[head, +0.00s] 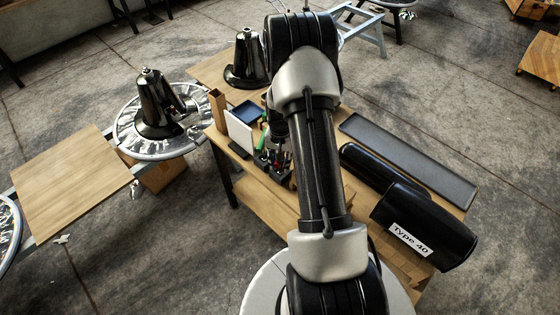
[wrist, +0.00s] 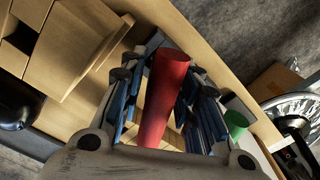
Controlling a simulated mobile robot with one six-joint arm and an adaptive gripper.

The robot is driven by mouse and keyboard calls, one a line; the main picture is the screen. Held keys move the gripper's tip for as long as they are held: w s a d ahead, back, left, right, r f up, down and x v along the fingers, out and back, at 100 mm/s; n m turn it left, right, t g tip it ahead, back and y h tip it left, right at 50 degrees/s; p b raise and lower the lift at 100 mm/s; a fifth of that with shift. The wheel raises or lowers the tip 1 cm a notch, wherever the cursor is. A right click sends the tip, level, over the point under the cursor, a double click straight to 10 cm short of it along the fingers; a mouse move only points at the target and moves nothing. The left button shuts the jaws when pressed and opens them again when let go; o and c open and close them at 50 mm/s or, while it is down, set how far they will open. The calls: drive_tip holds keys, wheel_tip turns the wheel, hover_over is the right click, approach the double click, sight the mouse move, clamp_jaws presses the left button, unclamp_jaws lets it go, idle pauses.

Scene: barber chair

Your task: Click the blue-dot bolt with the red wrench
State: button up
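The red wrench shows in the wrist view as a thick red handle (wrist: 167,95) standing tilted between the two fingers of my gripper (wrist: 163,75). The handle's lower end is hidden behind my gripper's body, and the wrench's head is out of sight. I cannot make out a bolt with a blue dot in either view.
A wooden workbench (head: 222,160) carries a tool holder (head: 273,165), a blue tray (head: 247,111), a long dark tray (head: 405,158) and a black cylinder labelled Type 40 (head: 425,225). A black chair base (head: 157,105) on a metal ring stands left. A green object (wrist: 237,122) is beside my gripper.

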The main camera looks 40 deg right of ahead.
drive_tip(key=shift+o, duration=0.8)
wheel_tip(320, 180, up, 12)
drive_tip(key=shift+f, duration=0.1)
drive_tip(key=shift+r, duration=0.25)
drive_tip(key=s+a+r+n+t, duration=0.1)
drive_tip(key=s+a+r+n, duration=0.15)
drive_tip(key=a+r, duration=0.55)
drive_tip(key=s+a+r+n+t, duration=0.1)
drive_tip(key=a+r+n, duration=0.2)
drive_tip(key=a+r, duration=0.45)
drive_tip(key=s+a+r+n+t, duration=0.1)
drive_tip(key=s+a+r, duration=0.3)
drive_tip(key=s, duration=0.4)
drive_tip(key=s+a+r+n+t, duration=0.1)
drive_tip(key=s+a+r+n, duration=0.2)
drive_tip(key=s+a, duration=0.3)
drive_tip(key=shift+s+a+r+n+t, duration=0.3)
drive_tip(key=shift+s+a+r+n, duration=0.1)
drive_tip(key=shift+s+n, duration=0.6)
